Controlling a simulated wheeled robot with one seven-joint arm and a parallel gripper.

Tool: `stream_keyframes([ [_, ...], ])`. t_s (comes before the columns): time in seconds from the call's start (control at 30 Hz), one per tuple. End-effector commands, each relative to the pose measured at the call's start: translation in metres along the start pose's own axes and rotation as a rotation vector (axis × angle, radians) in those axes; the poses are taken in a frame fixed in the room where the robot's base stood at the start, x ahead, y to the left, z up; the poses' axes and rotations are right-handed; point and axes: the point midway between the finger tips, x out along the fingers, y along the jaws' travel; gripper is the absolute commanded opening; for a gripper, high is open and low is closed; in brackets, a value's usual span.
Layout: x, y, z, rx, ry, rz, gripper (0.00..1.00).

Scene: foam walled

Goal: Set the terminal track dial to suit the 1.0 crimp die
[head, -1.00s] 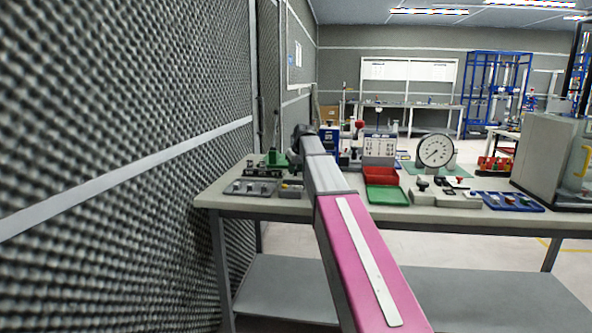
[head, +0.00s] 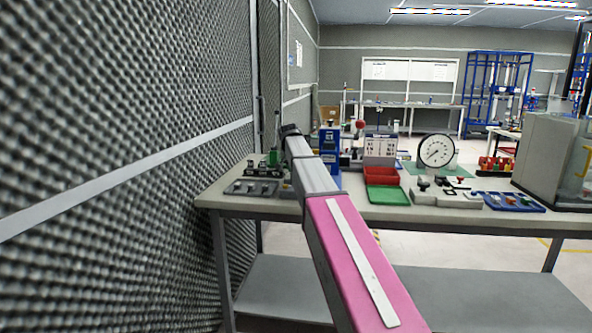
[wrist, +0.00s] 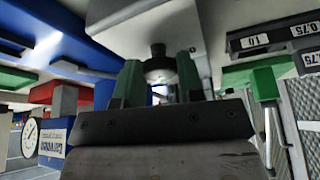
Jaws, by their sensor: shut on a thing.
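In the wrist view my gripper (wrist: 159,82) has its two green-tipped fingers closed on either side of a small round dark and silver knob (wrist: 158,68). The knob sits on a dark stem under a pale grey housing (wrist: 150,15); it seems to be the track dial, but no scale on it can be read. A block with a dark label reading 1.0 (wrist: 256,42) shows upside down at the right, beside others marked 0.75 (wrist: 305,28). In the head view my arm hides the gripper and the knob.
A green handle with a metal rod (wrist: 265,85) stands close right of my gripper in the wrist view. On the bench are a grey tray of parts (head: 250,188), a blue unit (head: 329,150), a red bin (head: 387,173), a green tray (head: 387,195) and a round gauge (head: 436,151). A textured wall (head: 120,150) borders the left.

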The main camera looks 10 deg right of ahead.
Motion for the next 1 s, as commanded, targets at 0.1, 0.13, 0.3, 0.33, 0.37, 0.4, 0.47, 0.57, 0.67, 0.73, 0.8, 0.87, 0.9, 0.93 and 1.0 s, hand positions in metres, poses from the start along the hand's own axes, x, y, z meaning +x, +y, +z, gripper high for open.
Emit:
stream_keyframes([
  [0.1,-0.0002,-0.0011,-0.0005,0.068,0.000,0.028,0.12],
  [0.13,-0.0002,-0.0010,-0.0004,0.082,0.000,0.035,0.12],
  [0.3,0.0000,-0.0010,-0.0004,0.149,-0.001,0.061,0.12],
  [0.33,0.0000,-0.0010,-0.0004,0.157,-0.001,0.064,0.12],
  [0.37,0.0000,-0.0009,-0.0004,0.164,-0.001,0.068,0.12],
  [0.4,0.0000,-0.0008,-0.0004,0.173,-0.001,0.071,0.12],
  [0.47,0.0000,-0.0007,-0.0003,0.183,-0.001,0.075,0.12],
  [0.57,0.0000,-0.0006,-0.0001,0.192,-0.002,0.080,0.12],
  [0.67,0.0000,-0.0006,0.0001,0.196,-0.002,0.081,0.11],
  [0.73,0.0000,-0.0006,0.0001,0.197,-0.002,0.081,0.12],
  [0.8,0.0000,-0.0006,0.0001,0.197,-0.002,0.081,0.12],
  [0.87,0.0000,-0.0006,0.0002,0.197,-0.002,0.081,0.12],
  [0.9,0.0000,-0.0006,0.0002,0.197,-0.002,0.081,0.12],
  [0.93,0.0000,-0.0006,0.0002,0.196,-0.002,0.081,0.12],
  [1.0,0.0000,-0.0006,0.0002,0.196,-0.002,0.081,0.48],
])
